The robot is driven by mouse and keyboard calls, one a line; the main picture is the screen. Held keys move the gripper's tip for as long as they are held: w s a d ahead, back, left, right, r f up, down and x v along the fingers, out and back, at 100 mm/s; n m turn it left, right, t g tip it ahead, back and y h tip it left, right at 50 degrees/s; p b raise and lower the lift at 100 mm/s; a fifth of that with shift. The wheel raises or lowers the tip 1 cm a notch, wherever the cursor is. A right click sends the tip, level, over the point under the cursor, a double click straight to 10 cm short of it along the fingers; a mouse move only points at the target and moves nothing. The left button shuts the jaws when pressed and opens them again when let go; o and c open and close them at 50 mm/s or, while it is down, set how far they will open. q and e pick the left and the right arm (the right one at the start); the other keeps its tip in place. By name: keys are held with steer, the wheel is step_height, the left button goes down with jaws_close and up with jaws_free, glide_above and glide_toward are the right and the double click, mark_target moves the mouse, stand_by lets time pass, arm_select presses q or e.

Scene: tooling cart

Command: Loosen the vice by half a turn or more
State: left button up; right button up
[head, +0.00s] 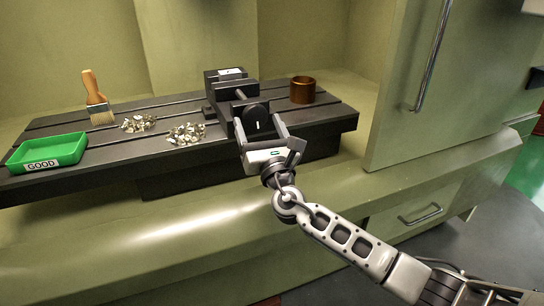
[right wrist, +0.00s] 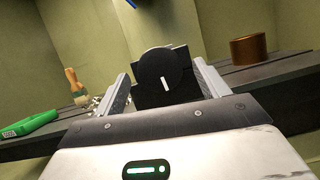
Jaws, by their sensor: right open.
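The dark vice (head: 226,91) stands on the slotted machine table, with a small bright piece at its top (head: 231,71). Its round black knob (head: 256,118) faces me and bears a short white mark, which is near upright and slightly tilted. The knob also shows in the right wrist view (right wrist: 160,72), between the fingers. My right gripper (head: 260,125) is open, with one finger on each side of the knob. A gap shows between the fingers and the knob in the right wrist view; I cannot tell any contact. My left gripper is not in view.
On the slotted table (head: 97,168) are a green tray marked GOOD (head: 72,149), a brush (head: 97,100), two piles of metal chips (head: 186,133) and a copper-coloured cylinder (head: 302,90). A cabinet door with a handle (head: 433,55) stands at the right.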

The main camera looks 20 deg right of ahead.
steer(key=b+v, duration=0.2)
steer(key=v, duration=1.2)
